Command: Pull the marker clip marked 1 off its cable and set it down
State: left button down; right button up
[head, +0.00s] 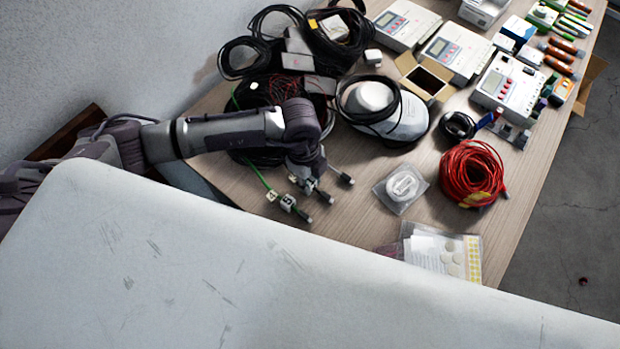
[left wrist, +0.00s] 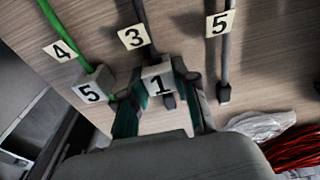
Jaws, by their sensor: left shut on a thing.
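The marker clip marked 1 (left wrist: 158,80) is a pale block with a black numeral, seen in the left wrist view. It sits at the lower end of a dark cable (left wrist: 142,17) with a tag reading 3 (left wrist: 133,38). A dark tip shows just below the clip, so it appears to be still around the cable. My left gripper (left wrist: 157,88) is shut on this clip, one finger on each side. In the head view, my left gripper (head: 308,177) is low over the cable ends and largely hides the clip. My right gripper is in neither view.
Left of the clip, a green cable (left wrist: 53,17) carries a tag 4 (left wrist: 61,50) and a clip marked 5 (left wrist: 91,89). Right is a grey cable with tag 5 (left wrist: 219,23). A clear packet (head: 401,189) and red cable coil (head: 472,173) lie right. Bare wood (head: 345,215) lies between.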

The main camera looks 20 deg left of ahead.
aim_at(312, 182)
pick_arm(q)
jog(key=shift+r+p, duration=0.9)
jog(key=shift+r, duration=0.2)
jog(key=shift+r+p, duration=1.2)
jog(key=shift+r, duration=0.2)
